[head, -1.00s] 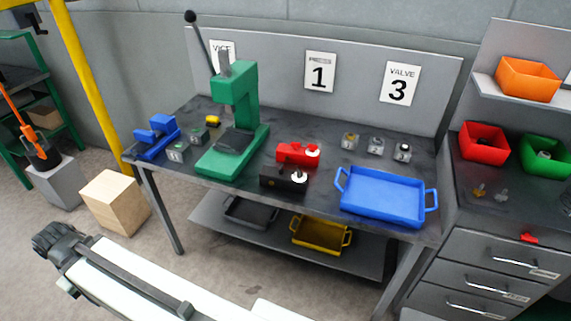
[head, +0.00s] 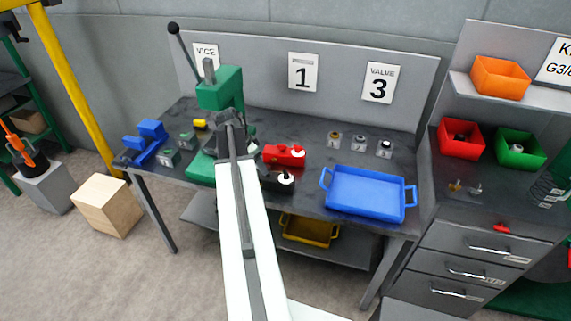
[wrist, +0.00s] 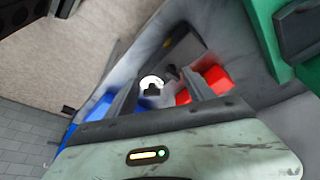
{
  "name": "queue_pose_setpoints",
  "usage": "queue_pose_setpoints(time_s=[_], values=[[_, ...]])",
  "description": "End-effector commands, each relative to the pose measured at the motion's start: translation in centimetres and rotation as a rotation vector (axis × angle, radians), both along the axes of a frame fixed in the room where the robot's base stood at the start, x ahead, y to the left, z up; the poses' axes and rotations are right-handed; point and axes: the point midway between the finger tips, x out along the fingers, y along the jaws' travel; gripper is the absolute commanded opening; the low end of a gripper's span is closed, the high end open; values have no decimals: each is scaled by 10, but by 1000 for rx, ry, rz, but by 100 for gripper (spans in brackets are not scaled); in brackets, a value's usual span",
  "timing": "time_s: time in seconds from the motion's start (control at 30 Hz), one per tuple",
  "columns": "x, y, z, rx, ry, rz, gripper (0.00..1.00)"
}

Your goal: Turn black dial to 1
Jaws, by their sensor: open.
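The black unit (head: 268,184) sits at the bench's front edge, just in front of the red unit (head: 276,154). Its white round dial face (head: 285,178) is on its right end; the number set is too small to read. My gripper (head: 230,122) is over the bench in front of the green press, left of the black unit. In the wrist view my gripper (wrist: 158,76) is open and empty. A white dial face with a dark knob (wrist: 152,85) shows between its fingers, apart from them as far as I can tell. The red unit (wrist: 203,84) is partly behind the right finger.
The green press (head: 222,90) with its tall lever stands left. A blue tray (head: 367,193) is right of the black unit. Several small blocks stand behind the tray. Sign plates 1 (head: 302,72) and 3 (head: 379,82) are on the back panel. A yellow tray (head: 309,231) is below.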

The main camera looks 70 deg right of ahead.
Motion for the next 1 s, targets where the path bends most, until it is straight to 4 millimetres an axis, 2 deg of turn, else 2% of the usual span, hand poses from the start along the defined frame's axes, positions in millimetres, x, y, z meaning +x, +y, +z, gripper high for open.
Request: queue_pose_setpoints(time_s=[0.03,0.1,0.2,0.43,0.8,1.0], values=[[-26,-21,7,-20,-3,-85,62],[-50,-36,10,-41,-7,-165,62],[-65,-45,11,-57,-8,-216,62],[-68,-47,2,-58,-9,-221,62],[-82,-62,-56,-57,-10,-220,62],[-87,-67,-64,-56,-10,-218,62]])
